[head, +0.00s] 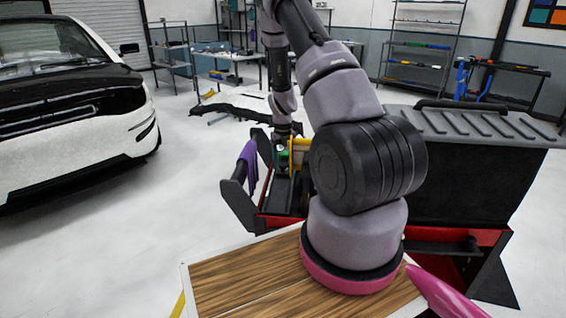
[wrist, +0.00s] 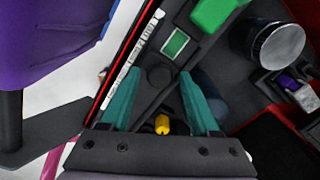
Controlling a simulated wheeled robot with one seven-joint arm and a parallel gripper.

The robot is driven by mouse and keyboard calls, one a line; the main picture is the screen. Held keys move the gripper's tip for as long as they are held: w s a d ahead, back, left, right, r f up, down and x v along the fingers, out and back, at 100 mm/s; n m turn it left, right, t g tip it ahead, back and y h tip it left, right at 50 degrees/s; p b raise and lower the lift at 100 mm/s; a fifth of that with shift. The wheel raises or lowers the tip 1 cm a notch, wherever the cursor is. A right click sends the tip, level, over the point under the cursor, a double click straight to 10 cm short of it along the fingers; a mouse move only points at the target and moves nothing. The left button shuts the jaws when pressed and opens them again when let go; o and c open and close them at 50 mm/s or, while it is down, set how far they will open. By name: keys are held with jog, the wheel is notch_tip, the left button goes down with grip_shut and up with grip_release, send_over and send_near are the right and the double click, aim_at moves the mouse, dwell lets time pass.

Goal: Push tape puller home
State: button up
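My gripper (wrist: 159,75) is open in the wrist view, its two teal fingers apart over a dark tray. A small yellow piece (wrist: 162,125) shows between the finger bases; I cannot tell whether anything touches it. Just beyond the fingertips is a dark strip with a round black knob and a green rectangular patch (wrist: 175,43). I cannot tell for sure which part is the tape puller. In the head view my arm reaches down into the red and black cart (head: 268,222), and the fingers are too small and covered to make out.
A bright green object (wrist: 215,12) and a silver-rimmed black cylinder (wrist: 277,42) lie in the tray. A purple cloth (head: 249,163) hangs on the cart's left side. A wood-topped surface (head: 235,285) is in front. A white car (head: 75,125) stands left, with open floor between.

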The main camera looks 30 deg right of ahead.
grip_shut()
dwell(1.2)
